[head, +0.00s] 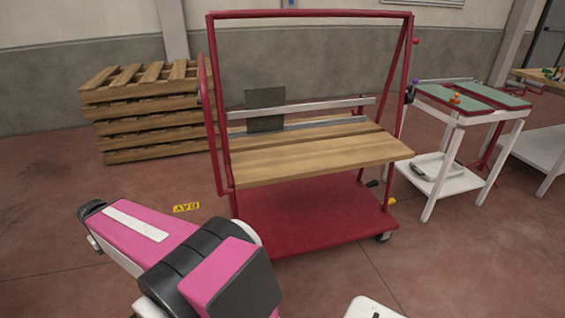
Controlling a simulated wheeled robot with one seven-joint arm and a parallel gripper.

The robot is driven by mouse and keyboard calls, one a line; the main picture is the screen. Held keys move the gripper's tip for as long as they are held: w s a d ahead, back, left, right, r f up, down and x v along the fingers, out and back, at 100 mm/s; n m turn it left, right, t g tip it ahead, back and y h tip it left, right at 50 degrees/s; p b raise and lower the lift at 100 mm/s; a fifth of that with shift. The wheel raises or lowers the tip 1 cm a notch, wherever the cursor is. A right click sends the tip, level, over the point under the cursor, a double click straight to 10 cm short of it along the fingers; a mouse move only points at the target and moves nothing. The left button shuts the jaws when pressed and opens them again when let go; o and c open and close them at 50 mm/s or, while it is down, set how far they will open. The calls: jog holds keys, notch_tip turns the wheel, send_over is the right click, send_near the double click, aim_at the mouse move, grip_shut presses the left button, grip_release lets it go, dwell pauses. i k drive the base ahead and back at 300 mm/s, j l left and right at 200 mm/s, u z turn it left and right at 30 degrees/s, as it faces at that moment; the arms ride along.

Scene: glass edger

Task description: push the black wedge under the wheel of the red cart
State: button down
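The red cart (310,218) stands in the middle of the head view, with a tall red frame and a low red deck. One dark wheel (383,237) shows under its front right corner, on the floor. I cannot make out the black wedge for certain. A small dark piece (372,183) shows near the deck's right side, too small to identify. My pink and black arm reaches across the lower left, in front of the cart's left part, and hides the floor there. My gripper is not visible.
Wooden boards (320,158) and a dark plate (265,110) rest on the cart. A small yellow piece (390,202) is at its right edge. A white table (455,125) stands at right, stacked pallets (140,110) at back left. The floor right of the wheel is clear.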

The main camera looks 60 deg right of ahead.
aim_at(374, 182)
jog(key=k+l+z, duration=0.1)
jog(key=k+z, duration=0.2)
jog(key=k, duration=0.35)
jog(key=l+z, duration=0.15)
jog(key=z, duration=1.6)
jog(key=i+l, duration=0.15)
jog(key=l, duration=0.2)
jog(key=i+l+z, duration=0.1)
jog(key=l, duration=0.25)
jog(key=i+l, duration=0.2)
jog(key=l, duration=0.15)
jog(key=i+l+z, duration=0.1)
jog(key=l, duration=0.3)
jog(key=i+l+z, duration=0.1)
jog(key=l+z, duration=0.1)
jog(key=z, duration=0.25)
jog(key=i+l+z, duration=0.1)
jog(key=z, duration=0.25)
jog(key=i+l, duration=0.15)
jog(key=l, duration=0.25)
jog(key=i+l+z, duration=0.1)
jog(key=l, duration=0.35)
jog(key=i+l+z, duration=0.8)
jog(key=i, duration=0.4)
jog(key=i+l+z, duration=0.3)
jog(key=i+j+z, duration=0.1)
jog(key=i, duration=1.75)
